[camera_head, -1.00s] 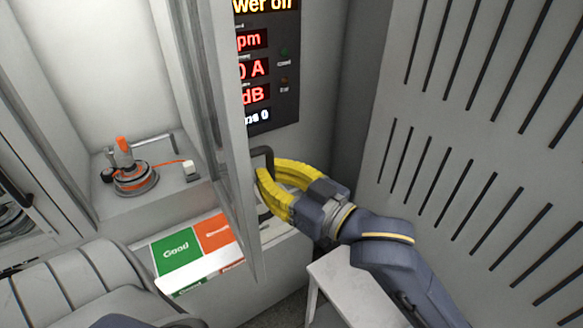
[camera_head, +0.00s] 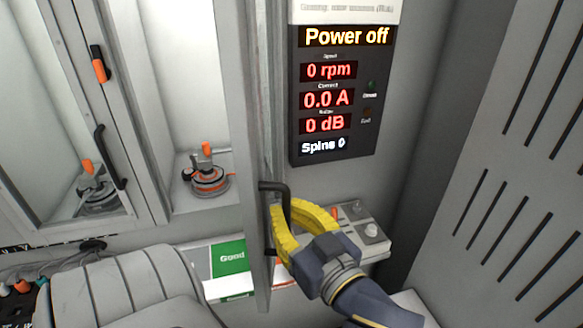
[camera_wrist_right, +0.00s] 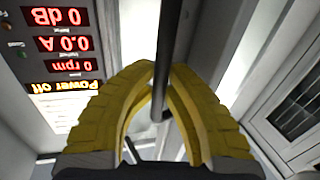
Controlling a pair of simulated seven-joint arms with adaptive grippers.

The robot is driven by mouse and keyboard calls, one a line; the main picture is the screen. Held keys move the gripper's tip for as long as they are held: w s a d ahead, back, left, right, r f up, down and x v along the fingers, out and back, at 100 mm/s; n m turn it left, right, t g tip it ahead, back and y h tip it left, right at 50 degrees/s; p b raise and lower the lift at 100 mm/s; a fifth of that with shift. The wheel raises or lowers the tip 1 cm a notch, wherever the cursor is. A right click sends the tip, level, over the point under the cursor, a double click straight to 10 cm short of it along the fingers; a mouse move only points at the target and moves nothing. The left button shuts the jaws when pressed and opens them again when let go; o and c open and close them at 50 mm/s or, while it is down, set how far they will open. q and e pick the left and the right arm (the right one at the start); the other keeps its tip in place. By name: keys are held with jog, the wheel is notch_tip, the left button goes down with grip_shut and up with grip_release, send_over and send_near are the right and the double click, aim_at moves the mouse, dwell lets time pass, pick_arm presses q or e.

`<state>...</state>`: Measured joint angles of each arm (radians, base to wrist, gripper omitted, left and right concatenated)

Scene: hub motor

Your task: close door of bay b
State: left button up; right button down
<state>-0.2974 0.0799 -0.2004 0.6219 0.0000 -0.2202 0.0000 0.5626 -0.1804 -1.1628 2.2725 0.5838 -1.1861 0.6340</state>
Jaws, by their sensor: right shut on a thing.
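The open bay (camera_head: 170,110) holds a motor with an orange lever (camera_head: 207,180). Its door (camera_head: 256,130) stands out from the bay, seen almost edge-on in the head view, just right of the motor. No letter shows on the bay, so I cannot read whether it is bay b. The black bar handle (camera_head: 287,200) is on the door's right side. My right gripper (camera_head: 282,222) has its yellow fingers shut around this handle. In the right wrist view the bar (camera_wrist_right: 160,85) runs between the fingertips. My left gripper is not in view.
A display panel (camera_head: 335,95) reads "Power off" right of the door. A small control box (camera_head: 365,232) sits below it. A closed glazed door (camera_head: 75,150) covers another bay at left. A green-and-white card (camera_head: 229,258) lies below the open bay. A slotted grey panel (camera_head: 500,160) stands at right.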

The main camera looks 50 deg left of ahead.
jog(key=c, duration=1.4)
grip_release()
jog(key=v, duration=0.7)
jog(key=shift+d, duration=0.3)
jog(key=shift+c, duration=0.3)
